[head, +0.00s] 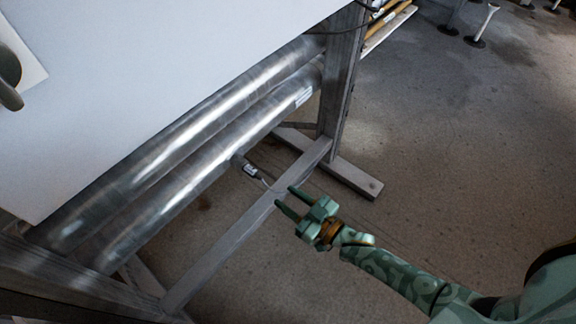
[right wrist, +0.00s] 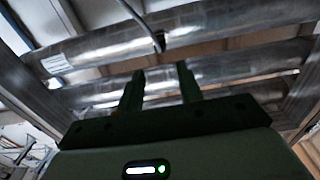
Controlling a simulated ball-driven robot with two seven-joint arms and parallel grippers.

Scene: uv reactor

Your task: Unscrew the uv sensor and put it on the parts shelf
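The uv sensor (head: 248,168) is a small dark cylinder with a pale label. It sticks out of the side of the lower steel tube (head: 215,160), and a thin cable runs from its outer end. My right gripper (head: 284,199) is open and empty, a short way to the lower right of the sensor and apart from it. In the right wrist view its two fingers (right wrist: 160,82) stand apart, with the sensor (right wrist: 158,42) and its cable beyond them against a tube. The parts shelf cannot be made out.
A large white panel (head: 150,75) covers the upper left above the tubes. A grey metal frame has a post (head: 342,75) and a low crossbar (head: 235,232) near my right gripper. Open concrete floor (head: 460,150) lies to the right.

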